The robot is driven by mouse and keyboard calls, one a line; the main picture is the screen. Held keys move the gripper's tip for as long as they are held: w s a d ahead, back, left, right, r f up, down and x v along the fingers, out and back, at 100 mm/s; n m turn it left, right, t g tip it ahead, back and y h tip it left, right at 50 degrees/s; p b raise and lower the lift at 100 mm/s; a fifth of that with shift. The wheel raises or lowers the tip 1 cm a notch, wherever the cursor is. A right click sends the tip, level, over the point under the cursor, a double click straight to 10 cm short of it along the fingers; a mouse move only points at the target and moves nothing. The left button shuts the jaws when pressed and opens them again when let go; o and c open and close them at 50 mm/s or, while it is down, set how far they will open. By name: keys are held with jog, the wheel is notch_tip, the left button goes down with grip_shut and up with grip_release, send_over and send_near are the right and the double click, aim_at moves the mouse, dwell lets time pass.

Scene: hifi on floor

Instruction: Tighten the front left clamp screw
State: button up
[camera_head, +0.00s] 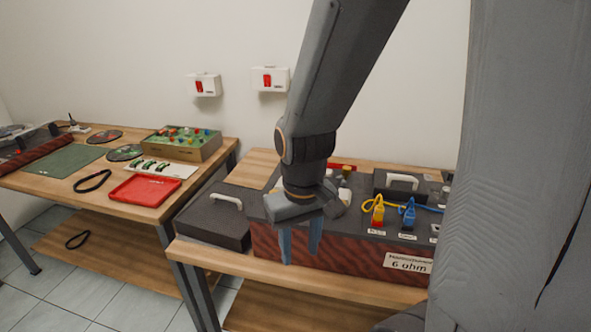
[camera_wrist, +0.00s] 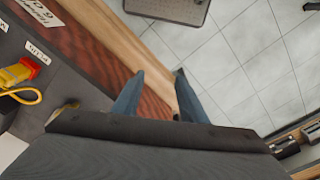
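The dark hifi device (camera_head: 345,259) with a reddish ribbed front and a "6 ohm" label sits on the right-hand wooden table. A yellow-red plug (camera_head: 377,216) and a blue plug (camera_head: 408,217) stand on its top; the yellow-red plug also shows in the wrist view (camera_wrist: 25,70). I cannot pick out the front left clamp screw; my arm hides much of the device's left top. My gripper (camera_head: 300,247) points down before the device's front left, its two blue fingers apart and nothing between them. The open fingers also show in the wrist view (camera_wrist: 158,98).
A grey case with a white handle (camera_head: 215,225) lies left of the device. The left table holds a red tray (camera_head: 145,190), a box of coloured knobs (camera_head: 182,145) and a green mat (camera_head: 65,160). Two white boxes with red switches (camera_head: 271,78) hang on the wall.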

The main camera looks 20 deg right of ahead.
jog(key=w+r+n+p, duration=0.2)
jog(key=w+r+n, duration=0.1)
jog(key=w+n, duration=0.1)
jog(key=w+r+n+p, duration=0.2)
jog(key=w+r+n, duration=0.2)
jog(key=w, duration=0.3)
jog(key=w+r+n+p, duration=0.2)
jog(key=w+r+n, duration=0.2)
jog(key=w+n, duration=0.1)
jog(key=shift+w+d+r+n+g, duration=0.1)
jog(key=shift+w+d+n+g, duration=0.25)
jog(key=shift+w, duration=0.4)
jog(key=shift+n, duration=0.25)
notch_tip(320, 180, down, 8)
jog(key=shift+r+p, duration=0.2)
jog(key=shift+p, duration=0.85)
grip_shut()
jog(key=shift+w, duration=0.1)
